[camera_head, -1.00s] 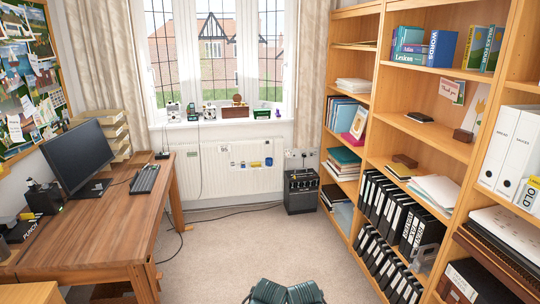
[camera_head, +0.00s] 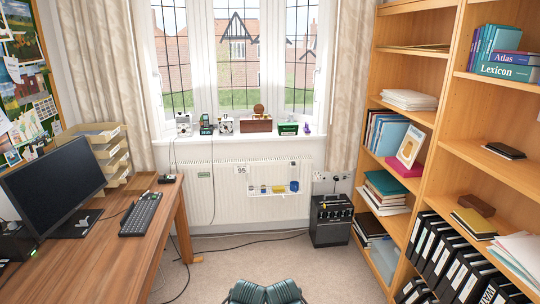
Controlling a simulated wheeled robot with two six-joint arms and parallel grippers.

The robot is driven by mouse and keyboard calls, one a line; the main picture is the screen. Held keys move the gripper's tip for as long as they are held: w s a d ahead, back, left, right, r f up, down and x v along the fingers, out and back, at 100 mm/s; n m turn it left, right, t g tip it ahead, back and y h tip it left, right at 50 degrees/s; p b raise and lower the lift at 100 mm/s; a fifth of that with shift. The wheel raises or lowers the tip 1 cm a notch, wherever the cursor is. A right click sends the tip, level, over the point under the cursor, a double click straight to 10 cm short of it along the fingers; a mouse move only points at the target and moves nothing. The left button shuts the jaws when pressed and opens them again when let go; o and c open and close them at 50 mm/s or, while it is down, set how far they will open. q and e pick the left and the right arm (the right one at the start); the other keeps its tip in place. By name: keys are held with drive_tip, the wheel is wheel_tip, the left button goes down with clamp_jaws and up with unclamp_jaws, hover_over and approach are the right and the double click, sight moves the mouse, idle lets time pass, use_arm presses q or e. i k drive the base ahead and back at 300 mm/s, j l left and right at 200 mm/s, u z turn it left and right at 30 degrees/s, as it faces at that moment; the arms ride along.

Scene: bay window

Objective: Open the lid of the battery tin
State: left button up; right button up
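A small green box (camera_head: 288,128) with a pale label on its front stands on the windowsill, right of the wooden box. It may be the battery tin, but it is too small to be sure, and I cannot tell how its lid stands.
The windowsill (camera_head: 160,137) also holds a wooden box (camera_head: 256,125) and small devices. Below are a radiator (camera_head: 222,205) and a black amplifier-like box (camera_head: 331,221). A desk (camera_head: 105,245) stands left, a bookcase (camera_head: 450,130) right. The carpet (camera_head: 238,262) between is mostly clear, with a cable.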

sight(291, 127)
drive_tip(key=i, duration=1.8)
drive_tip(key=i+j+z, duration=0.2)
drive_tip(key=i+z, duration=0.3)
drive_tip(key=i, duration=0.2)
drive_tip(key=i+j+z, duration=0.5)
drive_tip(key=i, duration=0.2)
drive_tip(key=i+j+z, duration=0.5)
drive_tip(key=i+j, duration=0.05)
drive_tip(key=j, duration=0.05)
